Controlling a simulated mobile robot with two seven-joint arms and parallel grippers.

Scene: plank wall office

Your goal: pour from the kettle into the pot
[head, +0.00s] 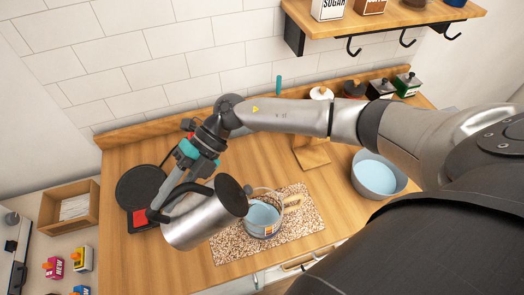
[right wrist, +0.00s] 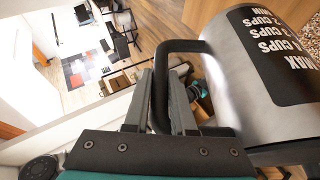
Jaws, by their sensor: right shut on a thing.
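The silver kettle (head: 199,218) hangs tilted over the counter, just left of the pot and partly in front of it. Its dark round end (head: 231,195) faces up and right; I see no stream of liquid. My right gripper (head: 168,200) is shut on the kettle's black handle, which also shows between the fingers in the right wrist view (right wrist: 160,95). There the kettle's measuring marks (right wrist: 272,45) appear upside down. The pot (head: 263,231), with pale blue inside and a light handle, stands upright on a speckled board (head: 301,232). My left gripper is out of view.
A grey bowl (head: 376,182) with a pale blue inside stands to the right. A black round plate (head: 138,187) lies at the left. Jars (head: 381,89) line the back, under a shelf (head: 420,17) with hooks. A wooden box (head: 50,220) is left of the counter.

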